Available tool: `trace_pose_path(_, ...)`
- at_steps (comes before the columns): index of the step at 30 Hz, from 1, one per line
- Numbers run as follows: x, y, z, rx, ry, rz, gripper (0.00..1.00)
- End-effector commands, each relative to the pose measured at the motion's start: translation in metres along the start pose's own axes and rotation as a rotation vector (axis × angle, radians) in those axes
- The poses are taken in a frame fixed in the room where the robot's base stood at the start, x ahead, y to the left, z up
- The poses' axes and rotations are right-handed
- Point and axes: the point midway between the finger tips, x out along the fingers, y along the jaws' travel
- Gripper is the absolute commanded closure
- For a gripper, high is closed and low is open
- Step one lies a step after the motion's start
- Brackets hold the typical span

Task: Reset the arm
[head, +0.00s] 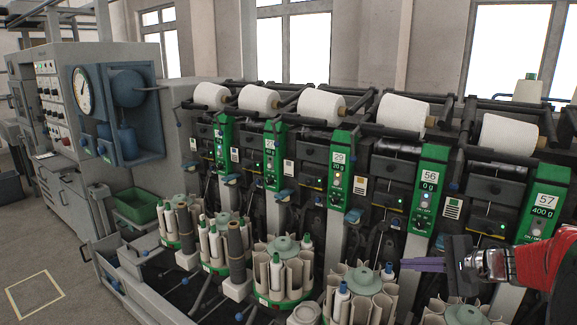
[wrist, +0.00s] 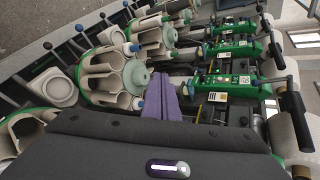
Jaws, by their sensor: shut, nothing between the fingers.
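My gripper (head: 424,265) is at the right of the head view, in front of the machine panels marked 56 and 57. Its purple fingers are together with nothing between them, and they point left. In the wrist view the gripper (wrist: 163,98) shows as closed purple fingers above the dark gripper body, with a round bobbin magazine (wrist: 112,75) to the left of them and green panels to the right. My red arm enters from the right edge of the head view.
The cone winder has white cones (head: 322,107) along its top and green numbered panels (head: 428,188) below. Round magazines (head: 283,270) with white tubes stand in front. A grey cabinet with a gauge (head: 82,88) stands at left. Open floor (head: 50,255) lies at lower left.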

Motion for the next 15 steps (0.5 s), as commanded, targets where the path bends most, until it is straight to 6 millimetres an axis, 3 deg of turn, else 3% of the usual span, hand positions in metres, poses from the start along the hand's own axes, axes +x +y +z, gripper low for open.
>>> trace_pose_path(3,0.003,0.005,0.039,-0.083,-0.017,0.078,1.0)
trace_pose_path(15,-0.003,0.042,0.141,-0.368,-0.04,0.322,1.0)
